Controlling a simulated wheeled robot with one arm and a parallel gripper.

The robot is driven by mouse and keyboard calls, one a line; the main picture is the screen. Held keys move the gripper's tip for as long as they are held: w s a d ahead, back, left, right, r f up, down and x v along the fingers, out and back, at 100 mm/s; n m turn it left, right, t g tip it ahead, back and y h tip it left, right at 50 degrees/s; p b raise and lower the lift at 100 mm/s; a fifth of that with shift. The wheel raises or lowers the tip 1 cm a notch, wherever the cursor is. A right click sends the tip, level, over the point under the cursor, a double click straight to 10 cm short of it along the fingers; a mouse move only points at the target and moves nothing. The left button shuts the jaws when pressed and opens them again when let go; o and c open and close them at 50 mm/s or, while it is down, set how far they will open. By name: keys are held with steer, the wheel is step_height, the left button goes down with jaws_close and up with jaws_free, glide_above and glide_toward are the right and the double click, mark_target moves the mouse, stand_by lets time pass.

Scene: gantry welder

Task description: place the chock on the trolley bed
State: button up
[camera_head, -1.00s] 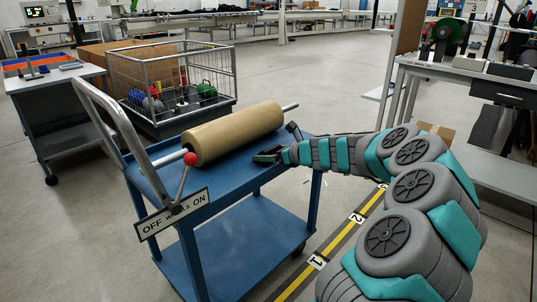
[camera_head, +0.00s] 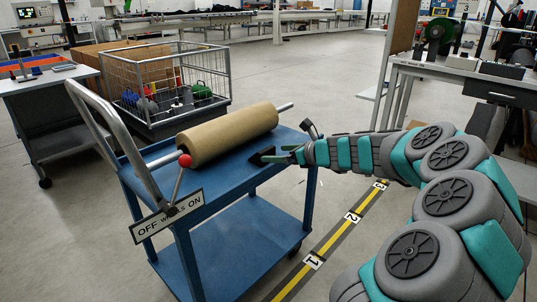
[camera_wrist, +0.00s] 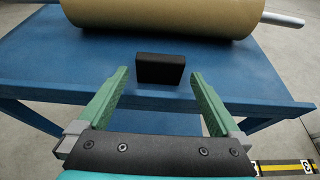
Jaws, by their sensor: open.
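The chock (camera_head: 262,156) is a small black wedge resting on the blue trolley bed (camera_head: 222,174), near its right-hand edge and beside the tan roll (camera_head: 228,134). In the wrist view the chock (camera_wrist: 161,68) stands as a dark block on the bed, a gap short of the roll (camera_wrist: 165,15). My gripper (camera_wrist: 160,74) is open, with its green fingers on either side of the chock's near face in the picture and clear space at both sides. In the head view my gripper (camera_head: 291,155) is just right of the chock, at the bed's edge.
A wire cage (camera_head: 165,90) stands behind. A workbench (camera_head: 455,75) stands at right. Floor beside the yellow numbered strip (camera_head: 335,238) is open.

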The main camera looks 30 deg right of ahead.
steer(key=shift+v, duration=2.45)
steer(key=shift+a, duration=0.1)
steer(key=s+a+n+g+y, duration=0.25)
steer(key=a+n, duration=0.25)
steer(key=a, duration=0.5)
steer(key=s+a+n+g+y, duration=0.1)
steer(key=s+a+n+g, duration=0.15)
steer(key=a+n, duration=0.5)
steer(key=s+a+f+n+g+h, duration=0.1)
steer(key=s+a+f+n+g, duration=0.15)
steer(key=s+a, duration=0.3)
steer(key=s+a+f+n+g, duration=0.1)
steer(key=s+a+n+g, duration=0.1)
steer(key=s+a+n, duration=0.3)
steer(key=s+d+f+n+g+h, duration=0.1)
steer(key=s+f+n+g+h, duration=0.1)
steer(key=s+n, duration=0.4)
steer(key=s+d+f+n+g+h, duration=0.2)
steer(key=s+f+n+g+h, duration=0.1)
steer(key=s, duration=1.4)
steer(key=f+n+h, duration=0.1)
steer(key=n+h, duration=0.1)
steer(key=n, duration=0.1)
steer(key=shift+f, duration=0.2)
